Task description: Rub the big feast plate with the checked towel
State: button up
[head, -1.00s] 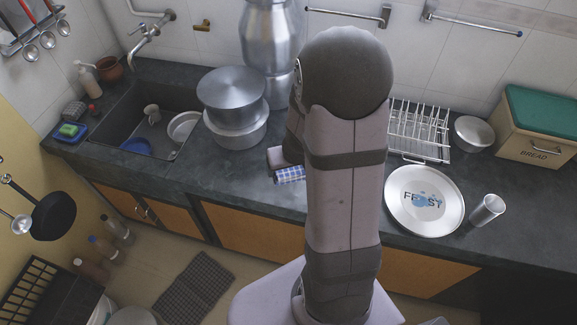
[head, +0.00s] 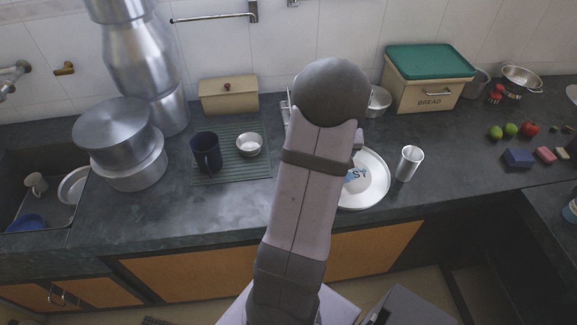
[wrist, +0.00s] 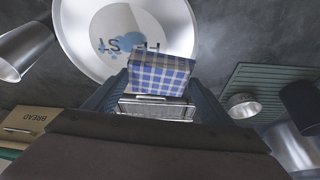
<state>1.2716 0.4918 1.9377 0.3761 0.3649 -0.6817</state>
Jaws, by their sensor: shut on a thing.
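The big feast plate (head: 377,172) is round and pale metal, lying on the counter in the head view, partly hidden behind my arm. In the wrist view the plate (wrist: 82,35) carries a blue blot over dark lettering in its middle. My gripper (wrist: 157,88) is shut on the blue-and-white checked towel (wrist: 160,70), folded into a block. The towel overlaps the plate's near part in the wrist view; I cannot tell whether it touches.
A steel tumbler (head: 409,163) stands just right of the plate. A bread box (head: 430,85) is behind. A dish rack (wrist: 155,108) shows close below the towel in the wrist view. A green mat (head: 228,160) with a dark mug (head: 206,152) and small bowl (head: 249,145) lies left.

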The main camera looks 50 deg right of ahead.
jog(key=s+d+r+m+g+h, duration=0.1)
jog(key=s+d+r+m+g, duration=0.1)
jog(key=s+d+m, duration=0.2)
jog(key=shift+s+d+m+g, duration=0.15)
jog(key=shift+s+m+g, duration=0.35)
jog(key=shift+m, duration=1.3)
jog(key=shift+s, duration=0.15)
